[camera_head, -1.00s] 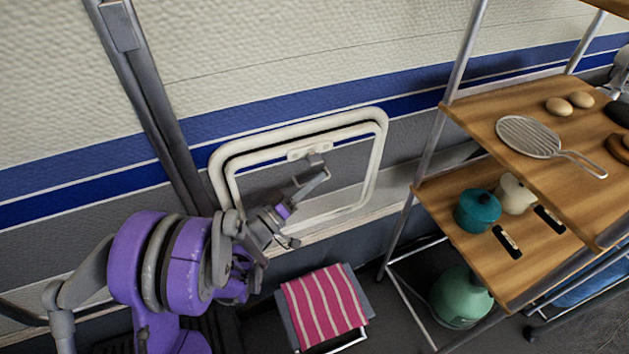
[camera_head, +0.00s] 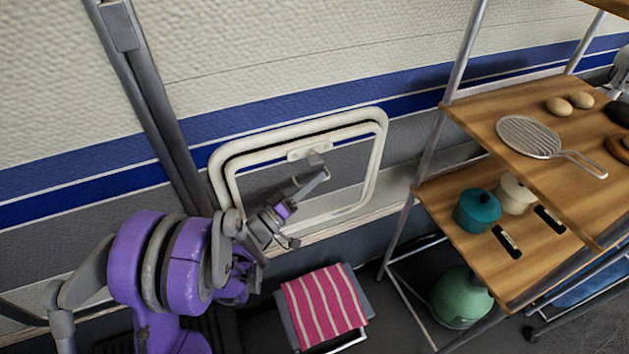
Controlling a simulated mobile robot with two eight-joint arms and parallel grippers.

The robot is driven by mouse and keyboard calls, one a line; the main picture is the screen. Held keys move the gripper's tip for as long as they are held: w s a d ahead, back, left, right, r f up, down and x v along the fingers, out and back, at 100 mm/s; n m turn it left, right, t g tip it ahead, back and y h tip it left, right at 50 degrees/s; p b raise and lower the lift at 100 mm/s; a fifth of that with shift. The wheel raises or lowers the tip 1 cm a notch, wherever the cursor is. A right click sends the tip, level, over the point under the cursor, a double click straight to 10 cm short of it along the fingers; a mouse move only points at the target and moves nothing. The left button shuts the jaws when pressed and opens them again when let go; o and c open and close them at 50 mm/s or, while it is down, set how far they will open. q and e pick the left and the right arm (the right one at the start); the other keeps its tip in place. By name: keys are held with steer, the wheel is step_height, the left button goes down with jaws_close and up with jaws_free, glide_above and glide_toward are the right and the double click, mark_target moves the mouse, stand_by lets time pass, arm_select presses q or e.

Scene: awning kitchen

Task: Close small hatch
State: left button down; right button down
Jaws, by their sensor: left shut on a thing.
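The small hatch (camera_head: 345,182) is a grey panel in a white rounded frame (camera_head: 377,160), set low in the caravan wall. It looks flush or nearly flush with the frame; a thin dark gap runs along its top edge. A white latch handle (camera_head: 296,155) sits at the top of the hatch. My right gripper is not in view.
A wooden shelf rack (camera_head: 470,107) with metal posts stands close on the right, holding pots, a strainer and eggs. A stool with a pink striped towel (camera_head: 325,303) stands below the hatch. A green gas bottle (camera_head: 461,298) is under the rack. A grey pole (camera_head: 150,90) runs left of the hatch.

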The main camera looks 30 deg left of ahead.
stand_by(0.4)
arm_select(q)
steer(key=shift+w+a+r, duration=0.15)
steer(key=shift+w+a, duration=0.55)
steer(key=shift+a, duration=0.05)
steer(key=c, duration=1)
jaws_free()
steer(key=shift+o, duration=0.2)
steer(key=v, duration=1.1)
steer(key=shift+d, duration=0.1)
